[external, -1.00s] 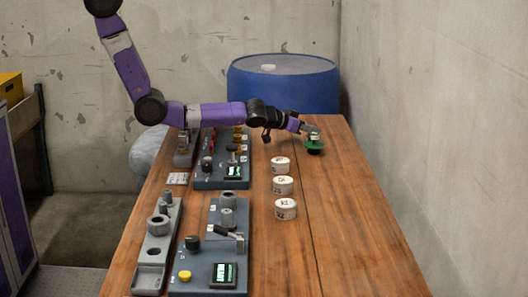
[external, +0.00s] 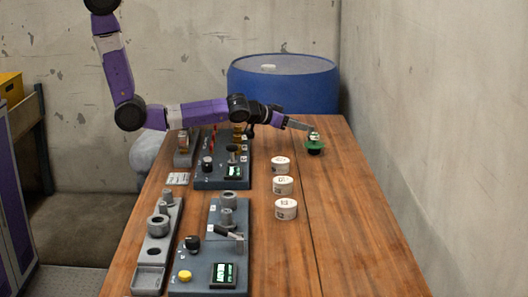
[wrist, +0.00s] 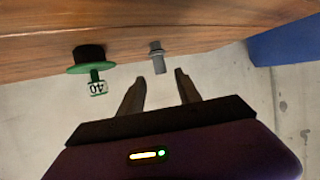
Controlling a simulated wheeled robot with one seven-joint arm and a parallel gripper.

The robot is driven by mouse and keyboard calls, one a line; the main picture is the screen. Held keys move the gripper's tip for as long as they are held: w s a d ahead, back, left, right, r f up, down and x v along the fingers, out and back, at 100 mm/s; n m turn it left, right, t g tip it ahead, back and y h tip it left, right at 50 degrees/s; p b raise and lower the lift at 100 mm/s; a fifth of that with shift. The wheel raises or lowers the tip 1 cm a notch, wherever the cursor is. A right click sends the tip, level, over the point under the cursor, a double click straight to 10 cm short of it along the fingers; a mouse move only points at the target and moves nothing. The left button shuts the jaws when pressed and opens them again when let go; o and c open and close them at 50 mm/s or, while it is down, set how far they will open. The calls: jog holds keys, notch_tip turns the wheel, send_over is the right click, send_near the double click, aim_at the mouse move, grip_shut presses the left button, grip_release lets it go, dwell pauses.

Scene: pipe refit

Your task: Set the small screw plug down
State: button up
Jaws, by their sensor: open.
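The small grey screw plug (wrist: 157,57) stands on the wooden table in the wrist view, which shows the scene upside down. Its narrow end points away from the wood. My gripper (wrist: 160,77) is open, with a dark finger to each side of the plug's line and the plug just beyond the fingertips, apparently untouched. In the external view my gripper (external: 311,129) is over the far right part of the table; I cannot clearly make out the plug there.
A green flanged plug (wrist: 90,69) marked 40 is beside the grey one; it also shows in the external view (external: 315,149). Several white round tubs (external: 283,186), control panels (external: 210,250) and a grey holder (external: 153,252) occupy the table. A blue barrel (external: 283,90) stands behind. The right side is clear.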

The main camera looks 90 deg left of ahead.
jog(key=shift+v, duration=2.6)
jog(key=s+a+r+m+y+p, duration=0.1)
jog(key=s+r, duration=0.1)
jog(key=s, duration=0.7)
jog(key=s+a+r+m+p, duration=0.1)
jog(key=s+r, duration=0.1)
jog(key=s, duration=0.6)
jog(key=shift+m+t+h, duration=0.3)
jog(key=shift+m+h, duration=0.2)
jog(key=shift+h, duration=0.3)
jog(key=s+d, duration=0.1)
jog(key=d, duration=0.1)
jog(key=s+d, duration=0.2)
jog(key=s+d+f, duration=0.1)
jog(key=d, duration=0.2)
jog(key=shift+s+b, duration=0.35)
jog(key=shift+s, duration=0.05)
jog(key=s+d+r+m+h, duration=0.1)
jog(key=s+d+r+h, duration=0.1)
jog(key=s, duration=0.4)
jog(key=s+d+r+m+t+h+b, duration=0.1)
jog(key=s+d+r+h, duration=0.1)
jog(key=s+d+r, duration=0.2)
jog(key=s+d+r+t+h, duration=0.1)
jog(key=s+d+r, duration=0.2)
jog(key=s+d, duration=0.2)
jog(key=shift+s+d+m+h, duration=0.25)
jog(key=shift+s+m+h, duration=0.15)
jog(key=shift+s, duration=0.95)
